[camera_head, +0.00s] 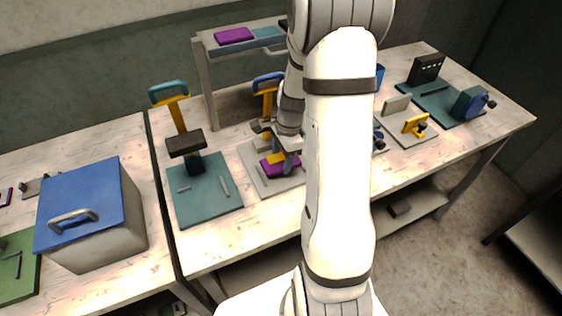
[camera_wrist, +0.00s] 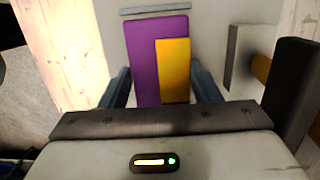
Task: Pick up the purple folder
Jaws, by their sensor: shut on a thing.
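The purple folder (camera_wrist: 143,60) lies flat between the two fingers of my gripper (camera_wrist: 160,85) in the wrist view, with a yellow piece (camera_wrist: 173,70) over its right part. The fingers close on its left and right edges. In the head view the purple folder (camera_head: 279,170) shows at a grey plate (camera_head: 258,185) on the table, with my gripper (camera_head: 281,158) right over it. My arm hides part of this area. I cannot tell whether the folder is clear of the plate.
A press with a yellow lever (camera_head: 178,117) and dark head stands on a teal mat to the left. Another lever (camera_head: 267,95) rises close behind my gripper. A shelf (camera_head: 208,80) behind holds another flat purple thing (camera_head: 234,35). A blue-lidded box (camera_head: 95,205) stands at left.

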